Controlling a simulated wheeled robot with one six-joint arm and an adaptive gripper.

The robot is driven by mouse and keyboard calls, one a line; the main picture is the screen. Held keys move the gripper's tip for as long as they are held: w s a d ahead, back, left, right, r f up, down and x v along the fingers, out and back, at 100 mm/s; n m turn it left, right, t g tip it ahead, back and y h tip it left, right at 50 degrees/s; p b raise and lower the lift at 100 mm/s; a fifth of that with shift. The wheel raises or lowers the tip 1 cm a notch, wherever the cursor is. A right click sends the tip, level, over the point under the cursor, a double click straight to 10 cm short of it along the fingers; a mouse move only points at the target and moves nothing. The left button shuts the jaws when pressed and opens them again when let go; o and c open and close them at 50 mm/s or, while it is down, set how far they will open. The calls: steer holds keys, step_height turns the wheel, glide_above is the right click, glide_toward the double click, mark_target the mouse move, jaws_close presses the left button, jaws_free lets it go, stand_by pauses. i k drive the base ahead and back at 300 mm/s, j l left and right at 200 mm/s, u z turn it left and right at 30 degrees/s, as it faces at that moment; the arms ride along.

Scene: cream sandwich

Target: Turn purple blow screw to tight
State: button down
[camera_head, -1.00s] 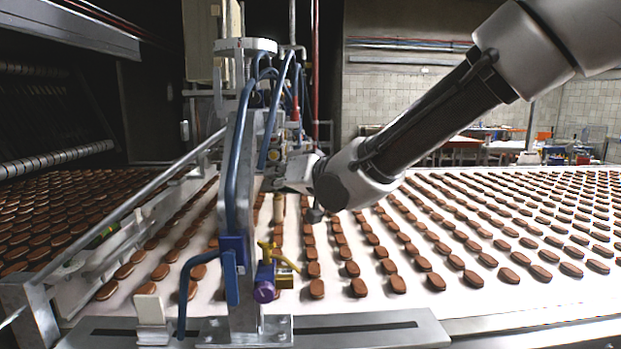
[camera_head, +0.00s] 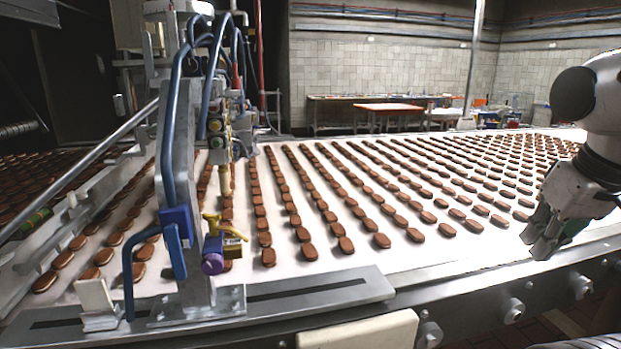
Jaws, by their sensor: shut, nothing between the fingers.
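The purple blow screw (camera_head: 213,262) sits low on the metal post of the depositing machine, under a small brass valve (camera_head: 228,230) and beside a blue block (camera_head: 176,229). Its end faces toward me. My gripper (camera_head: 541,247) is at the far right, over the near edge of the conveyor, pointing down and to the left. It is shut and empty, and stands well apart from the purple screw. Nothing covers the screw.
A white conveyor belt (camera_head: 385,262) carries rows of brown biscuits. Blue hoses (camera_head: 168,120) run down the metal post (camera_head: 193,250). A steel rail with bolts (camera_head: 513,309) lines the near edge. The air between my gripper and the post is clear.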

mark_target(212, 264)
steer(key=u, duration=1.25)
steer(key=k+j+u, duration=0.1)
steer(key=j, duration=0.45)
steer(key=k+j, duration=0.1)
steer(key=j, duration=0.45)
steer(key=k+j+u, duration=0.15)
steer(key=j, duration=0.4)
